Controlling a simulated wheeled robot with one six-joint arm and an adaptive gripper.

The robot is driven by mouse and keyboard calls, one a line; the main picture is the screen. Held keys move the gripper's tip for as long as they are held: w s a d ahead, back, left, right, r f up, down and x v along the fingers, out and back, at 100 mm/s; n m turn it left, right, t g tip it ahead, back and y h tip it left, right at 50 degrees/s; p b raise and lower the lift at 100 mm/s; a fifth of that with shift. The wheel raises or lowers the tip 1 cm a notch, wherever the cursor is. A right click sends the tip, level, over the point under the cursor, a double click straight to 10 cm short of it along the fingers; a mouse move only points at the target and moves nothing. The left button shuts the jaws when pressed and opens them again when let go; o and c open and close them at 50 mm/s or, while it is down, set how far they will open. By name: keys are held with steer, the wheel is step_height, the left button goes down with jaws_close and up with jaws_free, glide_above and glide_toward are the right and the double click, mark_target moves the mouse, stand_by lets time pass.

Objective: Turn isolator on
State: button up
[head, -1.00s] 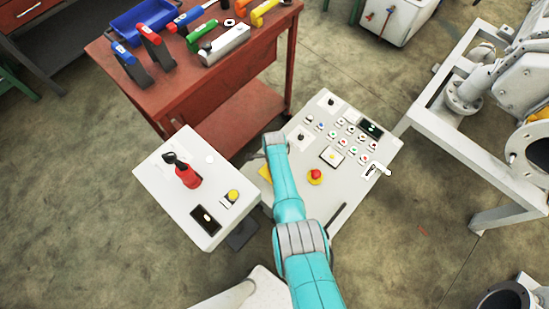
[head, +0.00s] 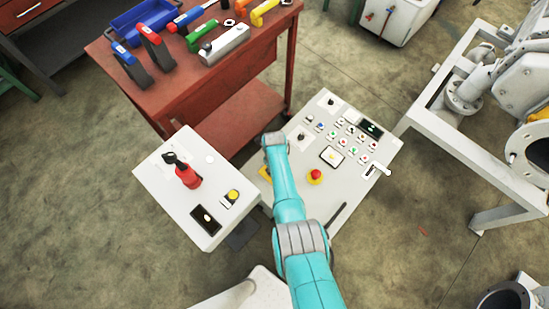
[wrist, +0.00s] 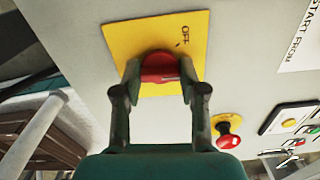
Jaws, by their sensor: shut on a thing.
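The isolator is a red rotary knob (wrist: 158,66) on a yellow plate (wrist: 195,45) marked "OFF", fixed to the pale panel. The marking reads sideways near the plate's right edge. My gripper (wrist: 160,82) is shut on the red knob, with one finger on each side of it. In the head view only a sliver of the yellow plate (head: 265,173) shows at the left of my arm. My arm hides the knob and the fingertips there.
A red emergency button (wrist: 228,138) sits right of my gripper in the wrist view. The control panel (head: 347,190) carries several small buttons. A white box with a red-handled lever (head: 187,177) stands left of my arm, and a red-brown tool table (head: 215,75) behind.

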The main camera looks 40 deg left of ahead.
steer(key=m, duration=0.4)
steer(key=shift+m, duration=0.4)
stand_by(0.4)
steer(key=o, duration=1.1)
steer(key=shift+o, duration=0.2)
steer(key=shift+r, duration=0.1)
step_height(320, 180, up, 12)
